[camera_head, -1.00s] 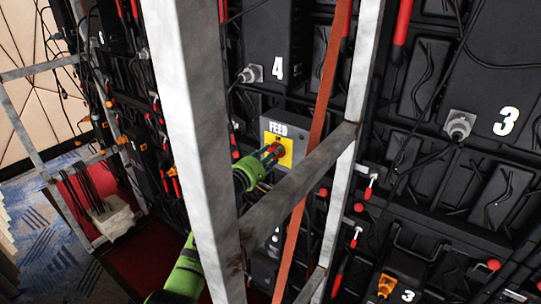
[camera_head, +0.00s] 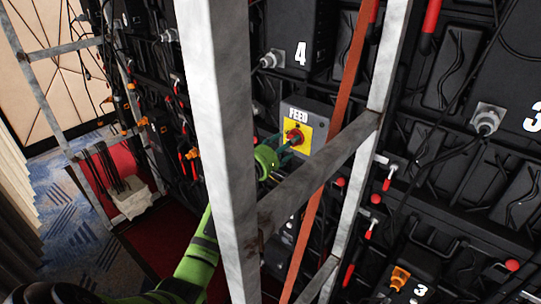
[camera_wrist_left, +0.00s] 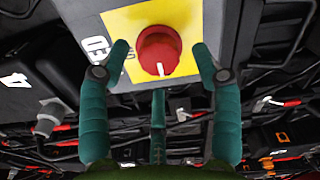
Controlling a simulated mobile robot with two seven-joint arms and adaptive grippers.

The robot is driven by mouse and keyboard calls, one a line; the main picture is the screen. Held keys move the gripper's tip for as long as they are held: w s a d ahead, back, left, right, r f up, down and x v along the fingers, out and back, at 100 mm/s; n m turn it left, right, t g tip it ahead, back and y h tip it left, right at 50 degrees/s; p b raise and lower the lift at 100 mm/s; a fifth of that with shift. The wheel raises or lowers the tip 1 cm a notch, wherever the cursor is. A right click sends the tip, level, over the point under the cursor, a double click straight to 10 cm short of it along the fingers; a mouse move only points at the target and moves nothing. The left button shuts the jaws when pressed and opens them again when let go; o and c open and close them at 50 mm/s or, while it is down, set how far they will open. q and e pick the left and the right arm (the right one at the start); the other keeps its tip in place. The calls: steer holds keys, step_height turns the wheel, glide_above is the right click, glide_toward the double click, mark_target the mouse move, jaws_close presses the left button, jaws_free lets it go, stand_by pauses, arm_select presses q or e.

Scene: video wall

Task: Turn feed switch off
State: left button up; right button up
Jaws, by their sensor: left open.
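The feed switch is a grey box (camera_head: 318,112) marked FEED, with a yellow plate (camera_head: 304,143) and a red round knob (camera_head: 295,135). My left gripper (camera_head: 288,142) reaches behind the metal post to the knob. In the left wrist view, the red knob (camera_wrist_left: 158,45) has a white mark on its lower part and sits between the two spread teal fingertips (camera_wrist_left: 161,52). The gripper is open, with a fingertip on each side of the knob and visible gaps; I see no clear contact. The box's lower part is partly hidden by my gripper and the slanted bar.
A thick metal post (camera_head: 222,130) and a slanted metal bar (camera_head: 320,177) stand in front of the switch, close to my left arm. An orange strap (camera_head: 331,115) runs down just right of the box. Black panels with cables surround it.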

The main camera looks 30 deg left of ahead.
arm_select(q)
steer(key=s+a, duration=0.1)
steer(key=s, duration=0.9)
steer(key=shift+a, duration=0.25)
